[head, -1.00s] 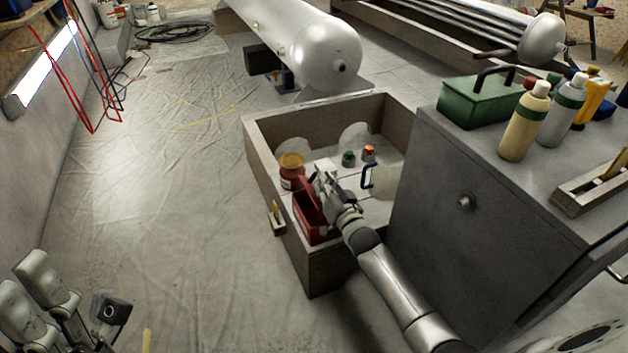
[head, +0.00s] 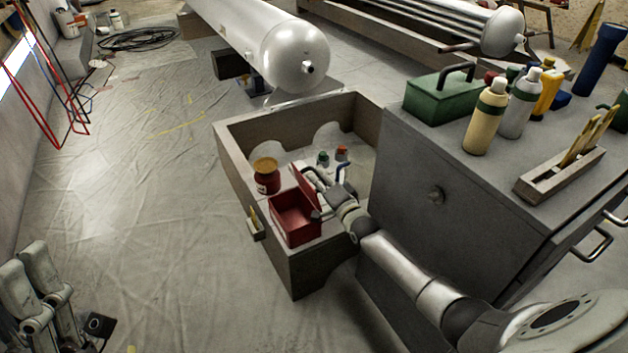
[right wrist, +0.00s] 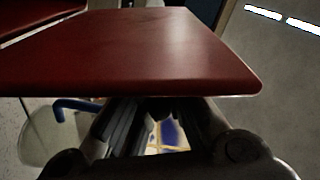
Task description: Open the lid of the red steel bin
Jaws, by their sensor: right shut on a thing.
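The red steel bin (head: 293,222) stands on the near corner of the low wooden-walled box, and I see into its open top. Its red lid (head: 306,186) is tilted up steeply along the bin's right side. My right gripper (head: 322,190) is at the lid, on the side away from the bin's opening. In the right wrist view, the lid (right wrist: 130,55) is a wide red panel across the top, with my right gripper (right wrist: 160,112) shut at its edge. The fingertips are partly hidden. My left arm shows at the lower left, but its gripper fingers are out of sight.
A red jar with a yellow top (head: 265,176) stands just behind the bin. Small bottles (head: 340,155) stand farther inside the low box (head: 270,125). The sheeted floor (head: 150,210) at left is clear.

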